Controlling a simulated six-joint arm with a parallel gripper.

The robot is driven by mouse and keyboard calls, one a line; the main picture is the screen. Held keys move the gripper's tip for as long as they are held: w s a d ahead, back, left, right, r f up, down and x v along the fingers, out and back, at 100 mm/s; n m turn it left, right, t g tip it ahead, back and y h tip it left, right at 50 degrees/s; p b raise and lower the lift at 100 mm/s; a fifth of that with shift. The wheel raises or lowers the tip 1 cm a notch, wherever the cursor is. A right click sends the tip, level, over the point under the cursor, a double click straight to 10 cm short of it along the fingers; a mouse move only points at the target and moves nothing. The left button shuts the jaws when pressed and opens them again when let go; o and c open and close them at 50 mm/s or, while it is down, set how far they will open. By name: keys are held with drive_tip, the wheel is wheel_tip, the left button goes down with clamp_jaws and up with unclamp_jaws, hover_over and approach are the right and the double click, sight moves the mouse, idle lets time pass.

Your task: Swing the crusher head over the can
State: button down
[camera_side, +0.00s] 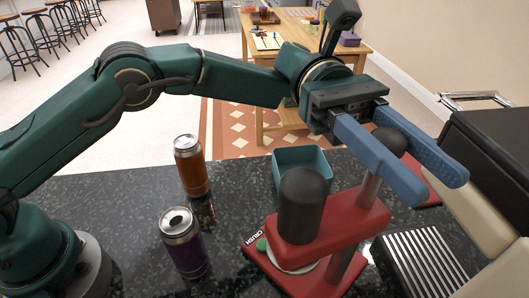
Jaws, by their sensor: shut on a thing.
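The red can crusher stands at the front of the dark counter. Its red base (262,268) carries a CRUSH label, a green spot and a pale round plate (292,266). The red crusher head (325,222), with an upright black cylinder (304,205) on top, lies over this plate. A metal post rises from the head's right end to a dark round knob (391,142). My gripper (433,184) has its blue fingers shut around the knob. An orange can (190,166) and a purple can (184,242) stand upright to the left, apart from the crusher. I see no can under the head.
A teal open bin (301,157) stands just behind the crusher. A ribbed metal grate (422,262) and a black and cream machine (490,170) crowd the right side. A red flat piece (428,192) shows behind my fingers. The counter around the cans is clear.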

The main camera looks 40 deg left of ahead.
sight(376, 130)
drive_tip(key=shift+r, duration=0.1)
drive_tip(key=c, duration=0.5)
unclamp_jaws()
drive_tip(key=shift+a, duration=0.1)
drive_tip(key=shift+v, duration=2.5)
